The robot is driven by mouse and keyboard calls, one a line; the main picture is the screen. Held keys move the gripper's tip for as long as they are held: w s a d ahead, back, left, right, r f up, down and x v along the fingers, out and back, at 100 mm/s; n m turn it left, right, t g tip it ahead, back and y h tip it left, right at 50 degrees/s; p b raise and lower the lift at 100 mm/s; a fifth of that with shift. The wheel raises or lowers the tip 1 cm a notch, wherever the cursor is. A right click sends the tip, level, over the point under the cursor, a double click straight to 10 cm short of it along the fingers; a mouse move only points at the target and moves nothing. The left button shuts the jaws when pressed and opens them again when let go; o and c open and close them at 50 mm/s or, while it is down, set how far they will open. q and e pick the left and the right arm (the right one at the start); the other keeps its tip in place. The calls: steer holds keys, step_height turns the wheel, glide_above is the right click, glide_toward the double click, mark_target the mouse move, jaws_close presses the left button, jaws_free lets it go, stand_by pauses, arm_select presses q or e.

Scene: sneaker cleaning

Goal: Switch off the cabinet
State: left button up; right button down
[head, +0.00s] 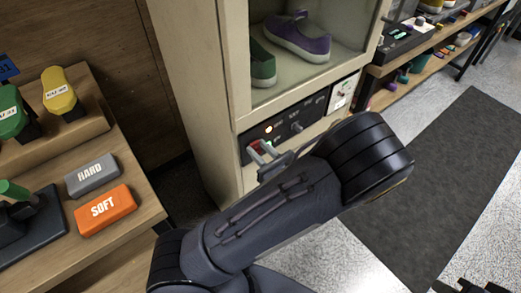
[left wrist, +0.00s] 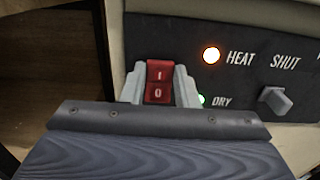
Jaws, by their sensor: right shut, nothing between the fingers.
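The cabinet (head: 199,77) stands in the middle of the head view, with a dark control panel (head: 290,122) under its glass window. A red rocker switch (left wrist: 160,80) marked I and O sits at the panel's left end. My left gripper (head: 266,150) is at the panel; in the left wrist view its fingers (left wrist: 160,92) are apart, one on each side of the switch. I cannot tell whether they touch it. The HEAT lamp (left wrist: 211,55) glows orange-white and the DRY lamp (left wrist: 201,99) glows green, partly hidden by a finger. My right gripper (head: 470,287) is shut and empty at the bottom right edge.
A grey knob (left wrist: 274,101) is right of the lamps. Shoes (head: 299,38) stand inside the cabinet. A wooden table with a grey HARD block (head: 91,176) and orange SOFT block (head: 105,210) is at left. A dark mat (head: 450,180) lies on the open floor at right.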

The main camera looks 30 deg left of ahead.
arm_select(q)
steer(key=shift+c, duration=0.8)
steer(key=f+t+y+b, duration=0.1)
steer(key=b, duration=0.1)
steer(key=shift+d+f+y+b, duration=0.1)
steer(key=shift+f+y+b, duration=0.1)
steer(key=shift+y+b, duration=0.15)
steer(key=shift+t+y+b, duration=0.5)
steer(key=shift+y+b, duration=0.15)
steer(key=shift+y, duration=0.5)
steer(key=o, duration=1)
